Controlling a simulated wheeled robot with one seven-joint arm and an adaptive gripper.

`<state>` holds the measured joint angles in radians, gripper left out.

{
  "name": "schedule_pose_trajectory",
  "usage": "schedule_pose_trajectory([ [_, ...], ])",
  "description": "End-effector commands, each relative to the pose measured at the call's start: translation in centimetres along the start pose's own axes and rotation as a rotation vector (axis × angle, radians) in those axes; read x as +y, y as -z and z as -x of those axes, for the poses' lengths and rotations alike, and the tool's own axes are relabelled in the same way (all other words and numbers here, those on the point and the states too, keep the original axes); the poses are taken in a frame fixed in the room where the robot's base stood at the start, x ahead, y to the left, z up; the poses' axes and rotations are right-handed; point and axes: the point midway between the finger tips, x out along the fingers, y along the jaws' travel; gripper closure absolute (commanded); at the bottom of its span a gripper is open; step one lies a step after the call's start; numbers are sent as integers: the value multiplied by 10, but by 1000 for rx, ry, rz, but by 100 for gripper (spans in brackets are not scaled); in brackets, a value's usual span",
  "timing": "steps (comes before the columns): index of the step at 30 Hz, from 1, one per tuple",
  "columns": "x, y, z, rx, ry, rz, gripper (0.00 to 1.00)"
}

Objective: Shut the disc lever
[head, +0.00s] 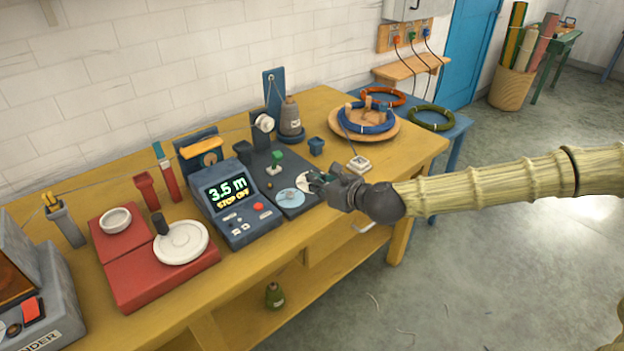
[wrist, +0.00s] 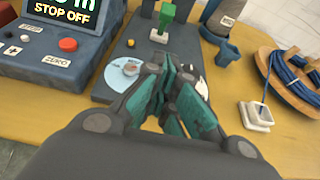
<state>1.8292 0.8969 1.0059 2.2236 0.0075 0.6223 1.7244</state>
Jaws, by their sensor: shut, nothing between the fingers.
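A dark slate plate (head: 262,170) on the yellow table carries a light blue disc (head: 290,198) with a small silver knob, which also shows in the wrist view (wrist: 122,80). Behind it stands a green-handled lever (head: 277,157), upright in a white base; it shows in the wrist view too (wrist: 165,22). I cannot tell for sure which part is the disc lever. My gripper (head: 316,181) is shut and empty, at the right edge of the plate beside the disc. In the wrist view its fingers (wrist: 178,75) partly hide a white piece on the plate.
A blue meter (head: 238,205) reading "3.5 m STOP OFF" stands left of the plate. A small blue cup (head: 316,146) and a small white dish (head: 359,164) are behind and to the right. A wooden tray (head: 393,130) holds a blue coil. The table front is clear.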

Motion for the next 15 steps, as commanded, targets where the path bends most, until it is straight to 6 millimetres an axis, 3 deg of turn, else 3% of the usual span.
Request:
schedule_pose_trajectory([
  [15, 0, 0, -77, 1, 0, 0, 100],
])
